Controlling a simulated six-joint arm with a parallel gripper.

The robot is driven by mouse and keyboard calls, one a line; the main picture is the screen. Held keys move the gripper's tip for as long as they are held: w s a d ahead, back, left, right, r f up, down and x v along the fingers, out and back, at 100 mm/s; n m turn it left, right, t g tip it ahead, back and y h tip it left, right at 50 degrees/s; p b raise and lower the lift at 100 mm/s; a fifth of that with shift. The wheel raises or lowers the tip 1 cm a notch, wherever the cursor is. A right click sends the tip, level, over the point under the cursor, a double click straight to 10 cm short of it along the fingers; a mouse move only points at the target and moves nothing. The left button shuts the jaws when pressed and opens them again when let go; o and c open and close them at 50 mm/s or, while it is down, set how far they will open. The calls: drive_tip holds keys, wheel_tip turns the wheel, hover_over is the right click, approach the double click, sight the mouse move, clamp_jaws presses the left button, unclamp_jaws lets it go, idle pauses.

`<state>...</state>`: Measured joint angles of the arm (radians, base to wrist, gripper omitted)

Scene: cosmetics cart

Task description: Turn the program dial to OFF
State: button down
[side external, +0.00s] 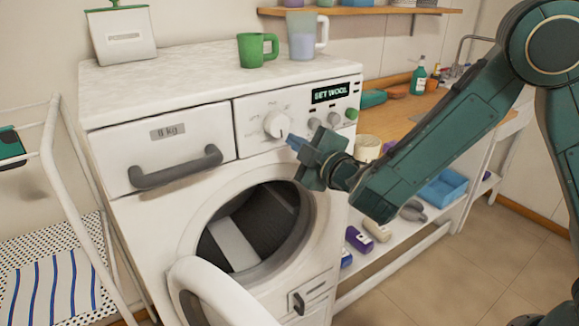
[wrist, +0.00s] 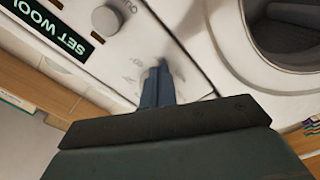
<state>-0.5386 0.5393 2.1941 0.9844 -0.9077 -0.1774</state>
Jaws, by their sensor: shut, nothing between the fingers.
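The white program dial (side external: 277,124) is on the upper front panel of the white washing machine (side external: 330,190), with small labels around it. I cannot read its pointer setting. The display (side external: 330,92) reads "SET WOOL"; it also shows, turned, in the wrist view (wrist: 47,29). My gripper (side external: 290,140) is shut and empty, its blue-grey fingertips at the lower right of the dial, close to the panel. I cannot tell whether they touch the dial. In the wrist view my gripper (wrist: 158,75) largely hides the dial behind its fingers.
Small grey knobs (side external: 315,125) and a green button (side external: 351,114) sit right of the dial. The drawer handle (side external: 176,167) sticks out at left. The round door (side external: 215,295) hangs open below. A green mug (side external: 257,48) and a jug (side external: 304,36) stand on top.

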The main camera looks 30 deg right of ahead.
drive_tip(key=shift+w, duration=0.4)
drive_tip(key=shift+a+r, duration=0.15)
drive_tip(key=shift+r, duration=0.15)
idle(0.7)
drive_tip(key=shift+d+r, duration=0.5)
drive_tip(key=shift+r, duration=0.25)
drive_tip(key=shift+d+r, duration=0.1)
drive_tip(key=shift+r, duration=0.4)
idle(0.9)
drive_tip(key=shift+d, duration=0.5)
drive_tip(key=shift+f, duration=0.1)
drive_tip(key=s, duration=0.6)
idle(0.5)
